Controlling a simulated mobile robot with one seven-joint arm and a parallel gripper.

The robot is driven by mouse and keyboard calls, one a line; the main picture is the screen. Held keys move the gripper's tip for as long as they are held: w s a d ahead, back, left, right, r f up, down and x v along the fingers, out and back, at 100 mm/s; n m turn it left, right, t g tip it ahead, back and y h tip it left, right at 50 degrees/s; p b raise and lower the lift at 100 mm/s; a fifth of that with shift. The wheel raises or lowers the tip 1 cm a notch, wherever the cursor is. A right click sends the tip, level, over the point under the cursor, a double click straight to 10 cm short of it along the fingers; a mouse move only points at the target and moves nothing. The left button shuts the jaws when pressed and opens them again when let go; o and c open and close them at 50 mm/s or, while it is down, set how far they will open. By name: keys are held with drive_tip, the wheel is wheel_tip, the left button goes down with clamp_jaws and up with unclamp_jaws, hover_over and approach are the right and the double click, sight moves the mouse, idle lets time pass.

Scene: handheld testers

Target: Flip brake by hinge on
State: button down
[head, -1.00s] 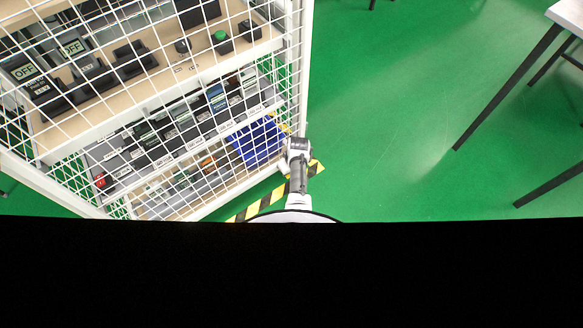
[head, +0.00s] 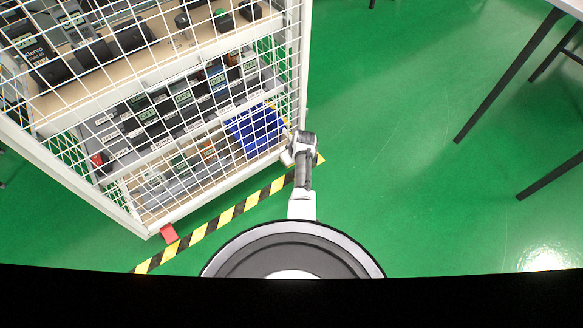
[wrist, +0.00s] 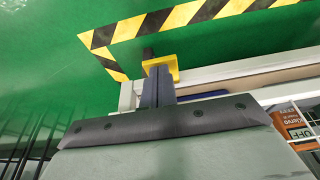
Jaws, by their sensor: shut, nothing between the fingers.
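My gripper (wrist: 157,88) is shut and empty in the wrist view, its dark fingers together. A yellow piece (wrist: 175,67) with a dark stub shows just beyond the fingertips, low by the cage's pale bottom rail (wrist: 215,73). I cannot tell whether the fingers touch it. In the head view, my arm reaches to the right corner of the white wire cage (head: 140,190), and the fingers are not clear there. A small red piece (head: 168,232) sticks out at the cage's near bottom corner. I cannot tell for sure which piece is the brake by the hinge.
The cage holds shelves of testers, some reading OFF, and a blue bin (head: 255,130). An orange-faced tester (wrist: 298,128) shows in the wrist view. Yellow-black floor tape (head: 215,220) runs along the cage. A table (head: 565,8) stands upper right; green floor between is clear.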

drive_tip(key=shift+s+d+p, duration=0.25)
drive_tip(key=shift+s+p, duration=0.1)
drive_tip(key=shift+p, duration=0.45)
idle(0.4)
